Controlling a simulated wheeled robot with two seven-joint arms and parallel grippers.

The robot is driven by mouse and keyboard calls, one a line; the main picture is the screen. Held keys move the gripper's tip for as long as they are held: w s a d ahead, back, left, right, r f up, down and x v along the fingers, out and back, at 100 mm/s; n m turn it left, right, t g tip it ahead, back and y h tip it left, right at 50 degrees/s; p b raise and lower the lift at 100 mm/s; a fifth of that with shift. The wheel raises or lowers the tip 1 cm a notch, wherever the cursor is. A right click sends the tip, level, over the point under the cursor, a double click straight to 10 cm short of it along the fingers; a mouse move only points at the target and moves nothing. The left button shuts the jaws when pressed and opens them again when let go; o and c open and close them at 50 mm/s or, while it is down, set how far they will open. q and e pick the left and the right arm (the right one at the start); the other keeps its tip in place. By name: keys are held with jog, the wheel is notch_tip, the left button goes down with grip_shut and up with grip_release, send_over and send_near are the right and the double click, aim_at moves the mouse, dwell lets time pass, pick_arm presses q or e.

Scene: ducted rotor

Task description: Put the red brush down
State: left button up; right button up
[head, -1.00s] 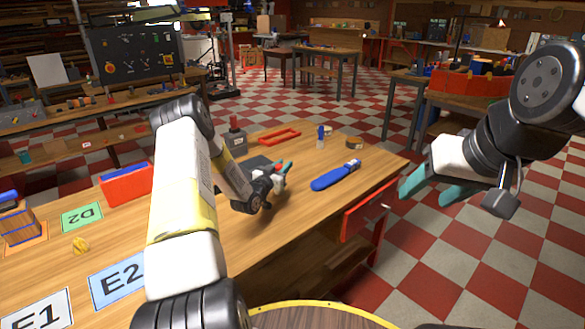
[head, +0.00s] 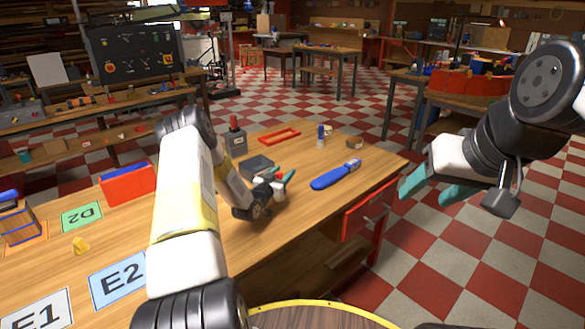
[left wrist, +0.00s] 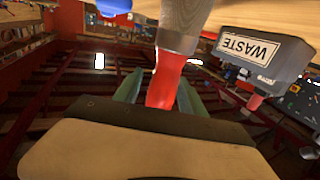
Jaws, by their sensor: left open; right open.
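The red brush (left wrist: 165,88) shows in the left wrist view with its red handle between my teal left fingers. Its grey collar and a paler part beyond run toward the table and out of the top of that picture, so its far end is hidden. My left gripper (head: 274,180) is open around the handle, low over the wooden table (head: 220,262); its fingers also show in the left wrist view (left wrist: 160,92). In the head view the brush is mostly hidden by the gripper. My right gripper (head: 427,188) is open and empty beyond the table's right edge.
A red box (head: 128,184) is at left. The table's front middle is clear.

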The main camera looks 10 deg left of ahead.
pick_arm(q)
jog(key=v, duration=1.2)
notch_tip(320, 180, up, 10)
jog(key=w+m+g+y, duration=0.1)
jog(key=w+g, duration=0.1)
jog(key=g, duration=0.1)
jog(key=s+d+r+n+g+y, duration=0.1)
jog(key=s+d+r+g+y, duration=0.15)
jog(key=s+r, duration=0.75)
jog(key=s+d+r+g, duration=0.2)
jog(key=s+r, duration=0.1)
jog(key=s, duration=0.6)
jog(key=s+d+r+n+g, duration=0.1)
jog(key=s+d+r, duration=0.2)
jog(key=s, duration=0.6)
jog(key=s+d+r+n+g+h, duration=0.1)
jog(key=s+d+r+g, duration=0.1)
jog(key=s, duration=0.7)
jog(key=shift+d+r+g, duration=0.25)
jog(key=shift+r+g, duration=0.1)
jog(key=shift+r, duration=0.1)
jog(key=shift+o, duration=0.4)
